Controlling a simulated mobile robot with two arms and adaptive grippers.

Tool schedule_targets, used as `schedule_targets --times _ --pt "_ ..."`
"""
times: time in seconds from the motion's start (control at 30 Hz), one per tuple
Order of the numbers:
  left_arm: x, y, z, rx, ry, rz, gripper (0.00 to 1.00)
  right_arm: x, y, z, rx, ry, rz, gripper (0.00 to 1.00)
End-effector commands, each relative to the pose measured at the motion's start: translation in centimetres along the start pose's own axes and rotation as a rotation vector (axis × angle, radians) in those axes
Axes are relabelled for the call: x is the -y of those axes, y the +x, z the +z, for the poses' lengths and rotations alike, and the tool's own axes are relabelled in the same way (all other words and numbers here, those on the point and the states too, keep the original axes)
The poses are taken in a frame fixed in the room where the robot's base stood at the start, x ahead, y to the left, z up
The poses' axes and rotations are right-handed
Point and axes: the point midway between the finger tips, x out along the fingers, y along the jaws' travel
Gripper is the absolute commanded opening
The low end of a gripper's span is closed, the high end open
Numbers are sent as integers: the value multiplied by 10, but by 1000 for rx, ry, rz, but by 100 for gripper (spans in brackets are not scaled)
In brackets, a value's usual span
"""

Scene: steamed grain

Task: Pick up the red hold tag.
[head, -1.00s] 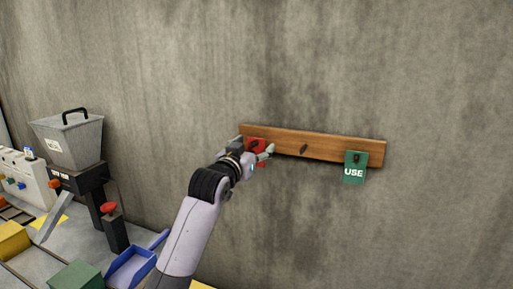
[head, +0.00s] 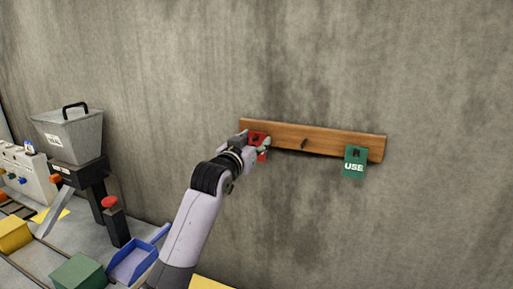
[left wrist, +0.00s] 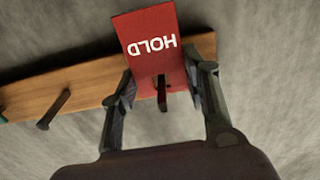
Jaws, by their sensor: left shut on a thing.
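The red hold tag (head: 255,135) hangs at the left end of the wooden peg rail (head: 335,142), partly hidden behind my left gripper (head: 254,144). In the left wrist view the tag (left wrist: 150,35) shows its white HOLD lettering upside down, and a dark peg (left wrist: 161,95) pokes out at its hole end. My left gripper (left wrist: 162,68) is shut on the tag, one finger along each side edge. The tag still appears to be on its peg. My right gripper is not in view.
A green USE tag (head: 354,162) hangs at the rail's right end. A bare peg (head: 304,143) is between the two tags. At lower left are a grey hopper (head: 70,137), a red-topped post (head: 113,220), a blue scoop (head: 134,262) and a green block (head: 78,273).

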Motion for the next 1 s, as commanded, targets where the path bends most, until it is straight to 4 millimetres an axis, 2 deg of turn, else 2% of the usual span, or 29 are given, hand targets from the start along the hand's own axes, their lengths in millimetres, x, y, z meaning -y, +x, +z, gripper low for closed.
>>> schedule_targets --times 0.23,0.4,0.57,0.77,1.0 --pt "0 0 -1 -1 0 0 28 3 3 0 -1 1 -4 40" --pt "0 0 -4 -3 0 1 28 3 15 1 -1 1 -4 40" --pt "0 -20 -4 -3 0 0 28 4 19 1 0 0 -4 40" --pt "1 -53 -3 -3 1 0 28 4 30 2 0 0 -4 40" --pt "1 -106 -3 -4 2 0 28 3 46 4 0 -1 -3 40"
